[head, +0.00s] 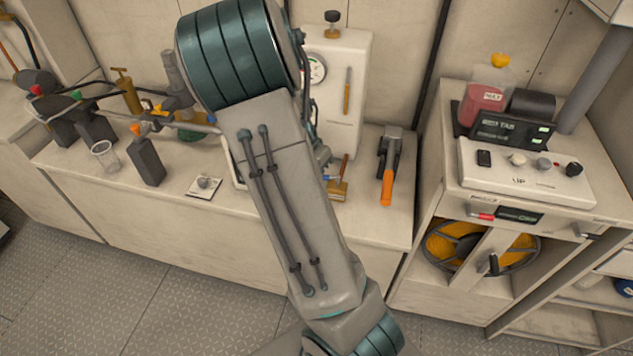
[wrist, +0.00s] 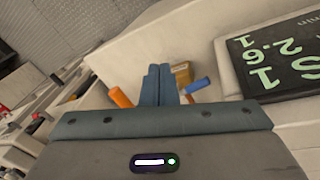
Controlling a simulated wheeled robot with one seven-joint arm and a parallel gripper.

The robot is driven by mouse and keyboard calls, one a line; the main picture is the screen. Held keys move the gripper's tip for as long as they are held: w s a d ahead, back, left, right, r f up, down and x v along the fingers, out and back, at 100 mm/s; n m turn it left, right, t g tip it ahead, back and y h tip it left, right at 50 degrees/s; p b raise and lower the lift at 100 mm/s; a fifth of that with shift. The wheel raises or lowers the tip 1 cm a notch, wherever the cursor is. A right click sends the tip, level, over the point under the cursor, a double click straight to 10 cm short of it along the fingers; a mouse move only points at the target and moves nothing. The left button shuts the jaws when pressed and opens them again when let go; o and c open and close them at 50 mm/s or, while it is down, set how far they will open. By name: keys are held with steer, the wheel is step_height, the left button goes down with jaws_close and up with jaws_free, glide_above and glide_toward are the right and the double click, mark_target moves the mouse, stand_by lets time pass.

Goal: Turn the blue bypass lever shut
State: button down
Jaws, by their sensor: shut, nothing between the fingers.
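In the wrist view a blue lever (wrist: 197,86) sticks out beside a brass-coloured block (wrist: 182,73), just right of my gripper (wrist: 156,70). My gripper's two fingers are pressed together with nothing between them. The right finger is close to the lever; I cannot tell whether they touch. A brass block (head: 337,191) shows there on the bench, right of my arm.
An orange-handled tool (head: 387,165) lies on the bench, and an orange handle (wrist: 121,98) shows left of my fingers. A black display with green digits (wrist: 282,55) is close on the right. A white gauge panel (head: 350,120) stands behind. Bottles and fittings crowd the bench's left.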

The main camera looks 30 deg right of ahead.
steer(key=s+a+f+n+g+h+b, duration=0.1)
steer(key=s+a+f+n+g+h, duration=0.15)
steer(key=n, duration=0.85)
steer(key=s+a+f+n+g+h+b, duration=0.1)
steer(key=s+f+n+g+h, duration=0.2)
steer(key=n, duration=0.7)
steer(key=w+a+f+n+t+h+b, duration=0.1)
steer(key=w+a+n+t+h, duration=0.2)
steer(key=n, duration=0.8)
steer(key=n+t+h, duration=0.3)
steer(key=n+t, duration=0.1)
steer(key=n, duration=0.7)
steer(key=w+a+f+n+t+h+b, duration=0.1)
steer(key=w+a+n+t+h, duration=0.2)
steer(key=n, duration=0.8)
steer(key=shift+t, duration=0.25)
steer(key=x, duration=1.2)
steer(key=shift+w+d+f+p, duration=0.1)
steer(key=shift+w+d+p, duration=0.15)
steer(key=shift+w+p, duration=0.15)
steer(key=shift+w+d+f, duration=0.15)
steer(key=shift+w+d, duration=0.15)
steer(key=shift+w, duration=0.2)
